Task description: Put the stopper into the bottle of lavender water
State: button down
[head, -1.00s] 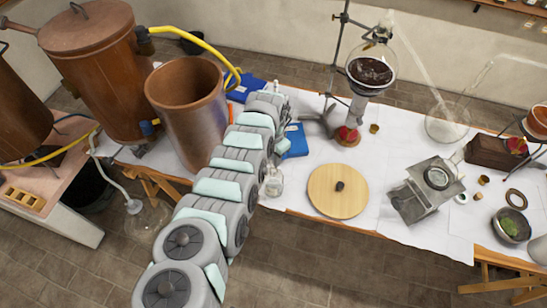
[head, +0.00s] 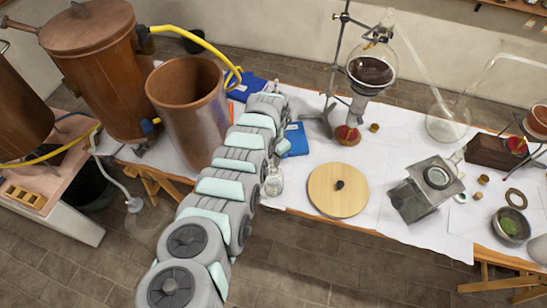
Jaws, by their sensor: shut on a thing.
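A small clear glass bottle (head: 273,183) stands upright near the table's front edge, just right of my arm. I cannot read a label on it, and its mouth is too small and too close to my arm to make out. My arm runs up from the bottom of the head view to the table's left part. Its links hide what lies behind them. My gripper's fingers cannot be made out; they appear hidden behind the arm, near the bottle. No stopper can be clearly seen.
A round wooden board (head: 335,200) with a small dark object (head: 340,185) lies right of the bottle. A blue book (head: 296,139) lies behind it. A copper pot (head: 190,105) stands left of my arm. A metal device (head: 415,200) and a flask stand (head: 335,65) stand farther right.

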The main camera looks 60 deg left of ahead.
jog(key=shift+f+b, duration=0.6)
jog(key=shift+f, duration=0.6)
dwell(2.2)
jog(key=c, duration=1.1)
grip_release()
jog(key=shift+c, duration=0.2)
jog(key=o, duration=0.4)
jog(key=shift+r+p, duration=3.55)
jog(key=shift+p, duration=0.15)
